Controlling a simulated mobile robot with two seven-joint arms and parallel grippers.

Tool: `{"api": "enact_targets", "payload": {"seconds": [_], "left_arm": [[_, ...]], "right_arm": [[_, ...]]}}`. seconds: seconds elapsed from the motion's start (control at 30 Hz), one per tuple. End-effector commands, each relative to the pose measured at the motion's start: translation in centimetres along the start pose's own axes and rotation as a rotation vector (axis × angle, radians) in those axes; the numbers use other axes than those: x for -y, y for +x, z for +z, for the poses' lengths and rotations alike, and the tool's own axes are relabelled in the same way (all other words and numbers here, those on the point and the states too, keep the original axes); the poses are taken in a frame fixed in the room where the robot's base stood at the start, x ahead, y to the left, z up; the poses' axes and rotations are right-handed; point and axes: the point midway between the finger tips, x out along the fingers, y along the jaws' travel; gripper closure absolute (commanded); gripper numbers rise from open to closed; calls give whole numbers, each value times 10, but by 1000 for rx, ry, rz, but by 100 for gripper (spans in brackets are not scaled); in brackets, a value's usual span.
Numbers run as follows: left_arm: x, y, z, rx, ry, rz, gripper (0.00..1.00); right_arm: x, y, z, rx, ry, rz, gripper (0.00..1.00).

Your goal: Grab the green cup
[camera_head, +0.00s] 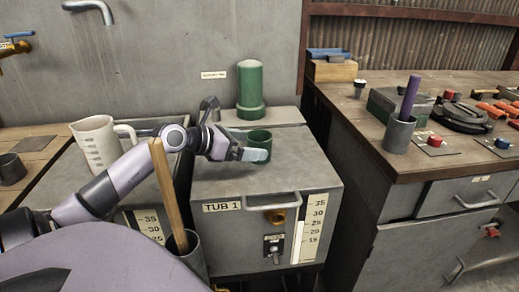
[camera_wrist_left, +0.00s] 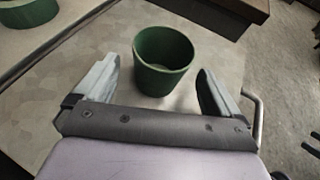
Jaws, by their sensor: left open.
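The green cup (camera_head: 259,138) stands upright on top of the grey tub unit marked TUB 1 (camera_head: 225,195). In the left wrist view the cup (camera_wrist_left: 163,62) is open at the top and looks empty. My left gripper (camera_head: 262,155) is at the cup in the head view. In the wrist view its two fingers (camera_wrist_left: 158,88) are open, one on each side of the cup's near part, with gaps on both sides. I see no contact. My right gripper is not in view.
A taller green cylinder (camera_head: 250,90) stands behind the cup. A white measuring jug (camera_head: 97,143) is at the left. A wooden handle (camera_head: 168,190) rises from a grey holder in front of the tub. A cluttered workbench (camera_head: 440,165) stands at the right.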

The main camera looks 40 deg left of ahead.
Motion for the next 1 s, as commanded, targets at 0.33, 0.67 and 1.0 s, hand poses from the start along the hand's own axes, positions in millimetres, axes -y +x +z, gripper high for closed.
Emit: {"api": "enact_targets", "payload": {"seconds": [0.33, 0.67, 1.0], "left_arm": [[0, 35, 2, 2, -2, 0, 3], [0, 39, 2, -1, -1, 0, 3], [0, 39, 2, 0, -1, 0, 58]], "right_arm": [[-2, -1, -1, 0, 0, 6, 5], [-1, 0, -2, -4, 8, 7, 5], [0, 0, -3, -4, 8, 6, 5]]}}
